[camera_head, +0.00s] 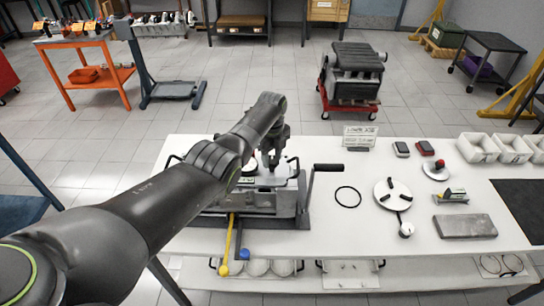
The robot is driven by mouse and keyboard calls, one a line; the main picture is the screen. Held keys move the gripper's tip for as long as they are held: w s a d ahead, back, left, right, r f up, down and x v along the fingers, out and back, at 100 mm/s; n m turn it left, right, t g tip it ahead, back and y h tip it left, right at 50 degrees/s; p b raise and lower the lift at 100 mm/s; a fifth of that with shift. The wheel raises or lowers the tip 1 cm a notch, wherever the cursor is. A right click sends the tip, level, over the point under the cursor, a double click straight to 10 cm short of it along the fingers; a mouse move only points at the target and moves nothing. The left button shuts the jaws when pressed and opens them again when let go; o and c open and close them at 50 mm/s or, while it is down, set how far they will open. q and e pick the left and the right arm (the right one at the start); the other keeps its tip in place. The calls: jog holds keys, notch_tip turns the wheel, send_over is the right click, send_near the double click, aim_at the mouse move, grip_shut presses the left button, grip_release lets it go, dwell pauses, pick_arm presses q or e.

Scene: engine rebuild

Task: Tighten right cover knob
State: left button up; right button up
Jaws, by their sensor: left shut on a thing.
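The metal engine unit (284,195) sits in a fixture at the left part of the white table. My left arm comes in from the left and passes over it, hiding much of its left and back side. My left gripper (271,165) points down at the top of the unit. It is shut on the right cover knob, which is mostly hidden between the fingers. A pale round part shows just left of the fingers. A crank with a black handle (328,167) sticks out at the unit's right side. My right gripper is out of view.
A black ring (348,196), a round plate with black pads (391,195), a grey block (465,226) and a small sign (360,136) lie or stand to the right. White bins (478,148) stand at the far right. Yellow and blue-tipped levers (229,238) hang at the front edge.

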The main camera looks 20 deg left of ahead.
aim_at(272, 159)
pick_arm(q)
jog(key=shift+r, duration=0.1)
dwell(0.3)
jog(key=o, duration=1)
jog(key=shift+r, duration=0.45)
notch_tip(272, 159, up, 16)
jog(key=shift+r+b, duration=0.25)
jog(key=shift+b, duration=0.65)
jog(key=shift+f, duration=0.1)
